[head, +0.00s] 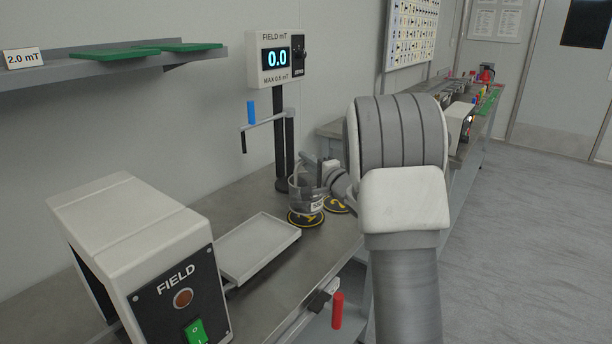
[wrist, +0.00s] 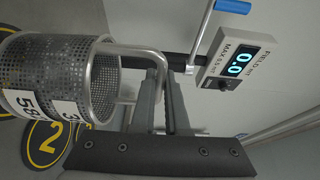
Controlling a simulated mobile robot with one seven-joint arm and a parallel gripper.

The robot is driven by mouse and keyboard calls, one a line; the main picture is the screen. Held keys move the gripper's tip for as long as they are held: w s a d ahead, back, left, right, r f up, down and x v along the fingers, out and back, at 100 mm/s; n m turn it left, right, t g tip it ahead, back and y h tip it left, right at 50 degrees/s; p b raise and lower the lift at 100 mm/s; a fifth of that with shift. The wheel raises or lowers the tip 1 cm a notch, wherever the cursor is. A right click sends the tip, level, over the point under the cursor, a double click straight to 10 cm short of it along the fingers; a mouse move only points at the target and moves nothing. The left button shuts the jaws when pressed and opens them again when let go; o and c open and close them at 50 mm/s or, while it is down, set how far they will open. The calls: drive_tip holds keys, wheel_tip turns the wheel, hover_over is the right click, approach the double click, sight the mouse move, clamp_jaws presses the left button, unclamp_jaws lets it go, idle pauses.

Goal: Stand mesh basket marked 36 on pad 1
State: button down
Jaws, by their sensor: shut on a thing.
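The grey mesh basket (head: 306,196) shows beside my gripper (head: 328,168), over or on the black and yellow pad 1 (head: 304,219); I cannot tell whether it touches the pad. In the wrist view the basket (wrist: 60,72) has perforated metal sides and white labels with turned digits, a 3 and what looks like 58, partly cut off. My gripper (wrist: 162,112) is shut on the basket's bent tube handle (wrist: 148,52). Pad 2 (head: 336,204) lies right next to pad 1, and it shows below the basket in the wrist view (wrist: 50,140).
A shallow white tray (head: 258,246) lies left of the pads. A FIELD box (head: 150,250) with a green switch stands nearer. The meter (head: 275,60) on its dark post reads 0.0, with a blue-handled lever below.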

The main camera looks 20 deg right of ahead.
sight(306, 183)
drive_tip(key=shift+f+b, duration=0.5)
drive_tip(key=shift+f, duration=0.9)
drive_tip(key=shift+f, duration=0.2)
drive_tip(key=c, duration=0.9)
unclamp_jaws()
drive_tip(key=shift+f, duration=0.1)
